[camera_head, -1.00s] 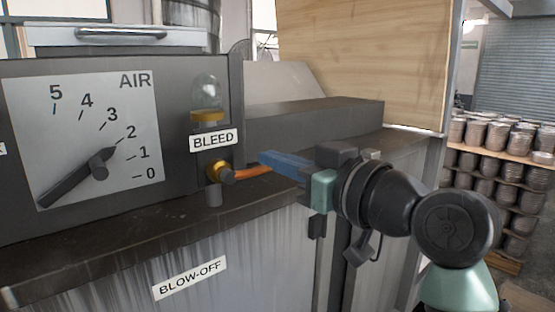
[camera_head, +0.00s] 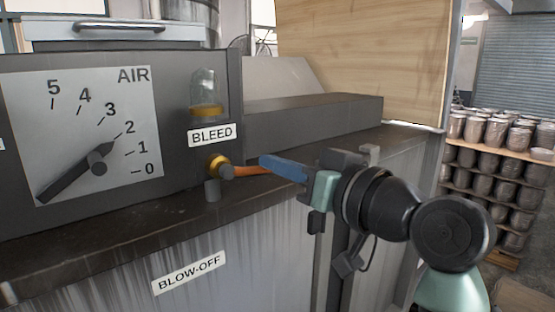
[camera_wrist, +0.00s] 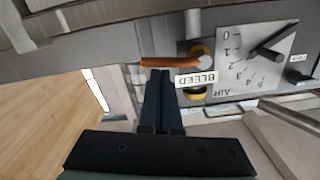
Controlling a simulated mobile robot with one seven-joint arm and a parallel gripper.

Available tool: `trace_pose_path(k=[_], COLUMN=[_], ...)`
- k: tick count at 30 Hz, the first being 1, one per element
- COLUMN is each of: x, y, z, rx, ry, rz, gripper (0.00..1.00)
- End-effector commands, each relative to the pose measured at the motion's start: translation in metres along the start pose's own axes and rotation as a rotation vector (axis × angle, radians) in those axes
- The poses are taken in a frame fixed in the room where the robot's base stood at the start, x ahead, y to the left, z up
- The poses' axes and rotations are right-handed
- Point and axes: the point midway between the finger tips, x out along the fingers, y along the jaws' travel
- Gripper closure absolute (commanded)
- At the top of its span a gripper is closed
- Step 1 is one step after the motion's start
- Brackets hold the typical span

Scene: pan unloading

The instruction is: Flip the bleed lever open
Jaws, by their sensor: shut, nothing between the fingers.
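The bleed lever (camera_head: 252,170) is an orange handle. It sticks out sideways to the right from a brass valve (camera_head: 217,162) below the BLEED label (camera_head: 211,134). My gripper (camera_head: 264,162) has its blue fingers shut and empty. Their tips are at the lever's outer part, on its upper side in the head view, and hide a little of its end. In the wrist view, which is turned over, the lever (camera_wrist: 168,63) runs across just beyond the closed dark fingertips (camera_wrist: 160,73). Whether the tips touch the lever I cannot tell.
A glass dome on a brass ring (camera_head: 207,90) stands above the label. The AIR gauge (camera_head: 85,130) is to the left. A dark ledge (camera_head: 100,225) runs below the panel, with a BLOW-OFF label (camera_head: 189,272) under it. Stacked jars (camera_head: 490,130) are far right.

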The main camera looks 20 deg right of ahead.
Motion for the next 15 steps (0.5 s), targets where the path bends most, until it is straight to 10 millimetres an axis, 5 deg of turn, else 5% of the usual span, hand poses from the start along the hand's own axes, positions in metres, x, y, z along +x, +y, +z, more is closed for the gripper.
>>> trace_pose_path(k=[15], x=[0.001], y=[0.003], z=[0.027], rx=[0.471], ry=[-0.003], rz=[-0.011], gripper=[1.0])
